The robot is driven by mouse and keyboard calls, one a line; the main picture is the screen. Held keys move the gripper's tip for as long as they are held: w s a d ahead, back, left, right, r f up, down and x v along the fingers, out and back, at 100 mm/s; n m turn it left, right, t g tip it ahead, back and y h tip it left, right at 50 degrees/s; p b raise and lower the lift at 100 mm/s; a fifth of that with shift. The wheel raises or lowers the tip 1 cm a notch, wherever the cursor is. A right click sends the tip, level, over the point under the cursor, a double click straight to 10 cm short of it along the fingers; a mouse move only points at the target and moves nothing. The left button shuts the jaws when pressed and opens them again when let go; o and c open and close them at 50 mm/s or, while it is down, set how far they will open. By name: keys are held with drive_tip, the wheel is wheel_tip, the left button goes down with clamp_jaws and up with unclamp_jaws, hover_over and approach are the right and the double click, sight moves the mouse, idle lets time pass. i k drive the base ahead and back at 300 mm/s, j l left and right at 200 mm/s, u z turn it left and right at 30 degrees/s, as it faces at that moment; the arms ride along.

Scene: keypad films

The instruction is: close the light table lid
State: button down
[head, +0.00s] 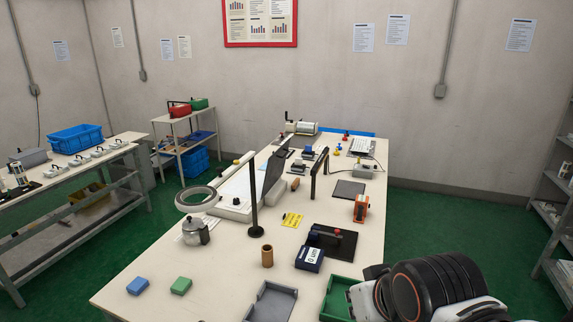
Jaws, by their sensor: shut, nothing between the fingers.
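The light table (238,192) is a pale, low box on the long workbench, left of its middle. Its dark lid (274,172) stands raised along the box's right side, so the light table looks open. A black post in front of it hides a small part of the box and lid. My gripper is not in view; only a part of my arm shows at the bottom right, well apart from the light table.
Trays (271,302) lie at the front. Bare bench (215,265) shows at front left.

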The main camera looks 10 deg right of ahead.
sight(276, 163)
drive_tip(key=l, duration=0.75)
drive_tip(key=l+u, duration=0.1)
drive_tip(key=l, duration=0.7)
drive_tip(key=i+l, duration=0.2)
drive_tip(key=l, duration=0.15)
drive_tip(key=i+l, duration=0.15)
drive_tip(key=l, duration=0.15)
drive_tip(key=i+l+u, duration=0.1)
drive_tip(key=l, duration=0.25)
drive_tip(key=i+l, duration=0.25)
drive_tip(key=i+l+u, duration=0.1)
drive_tip(key=l, duration=0.3)
drive_tip(key=i+u, duration=0.1)
drive_tip(key=i, duration=1.05)
